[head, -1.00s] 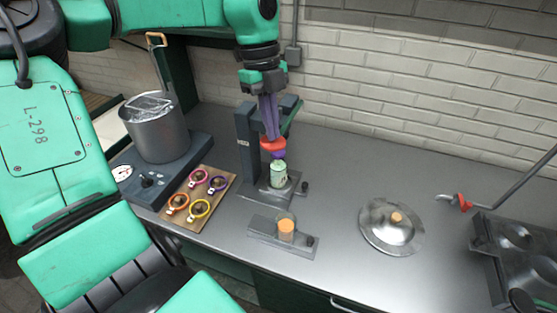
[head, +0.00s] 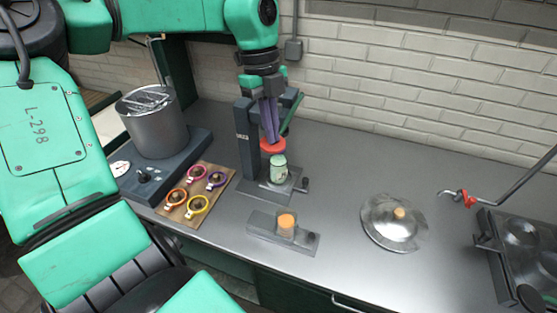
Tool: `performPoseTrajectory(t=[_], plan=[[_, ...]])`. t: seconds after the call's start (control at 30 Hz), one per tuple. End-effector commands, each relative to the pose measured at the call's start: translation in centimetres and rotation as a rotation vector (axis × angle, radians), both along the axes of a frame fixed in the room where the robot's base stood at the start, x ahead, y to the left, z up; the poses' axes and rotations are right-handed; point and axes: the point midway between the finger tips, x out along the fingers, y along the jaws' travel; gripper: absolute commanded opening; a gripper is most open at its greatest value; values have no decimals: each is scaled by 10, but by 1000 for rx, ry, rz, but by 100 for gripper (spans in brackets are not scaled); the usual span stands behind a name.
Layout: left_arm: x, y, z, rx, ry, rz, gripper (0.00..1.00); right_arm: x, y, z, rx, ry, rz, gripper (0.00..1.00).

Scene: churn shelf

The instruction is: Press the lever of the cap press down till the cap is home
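The cap press has a dark upright column (head: 247,150) and a flat grey base (head: 257,190) on the counter. A pale green jar (head: 278,169) stands upright on the base. A red disc (head: 272,145) is just above the jar; the jar's top is partly hidden, and no separate cap can be made out. A dark green bar (head: 291,114) slants beside the column, perhaps the lever. My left gripper (head: 271,138) points down from above, its purple-grey fingers close together with tips at the red disc; whether they touch or grip it cannot be told. My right gripper is not in view.
A metal pot (head: 152,125) stands on a dark unit at left. A wooden board (head: 190,215) holds several coloured rings. An orange-topped piece (head: 286,224) sits on a grey plate in front. A metal lid (head: 393,224) and a dark tray (head: 510,240) lie right.

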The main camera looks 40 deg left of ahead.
Motion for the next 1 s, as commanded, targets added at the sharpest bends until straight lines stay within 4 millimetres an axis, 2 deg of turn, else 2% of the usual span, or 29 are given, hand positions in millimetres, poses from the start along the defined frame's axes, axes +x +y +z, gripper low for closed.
performPoseTrajectory(t=[0.07,0.37,0.63,1.0], plan=[[-1,0,-8,-1,2,0,0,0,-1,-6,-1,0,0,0],[-1,0,-7,-1,1,0,0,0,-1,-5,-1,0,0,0],[-1,-1,-23,-1,2,0,0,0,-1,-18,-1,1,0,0],[-1,-1,-25,-1,2,0,0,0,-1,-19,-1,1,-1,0]])
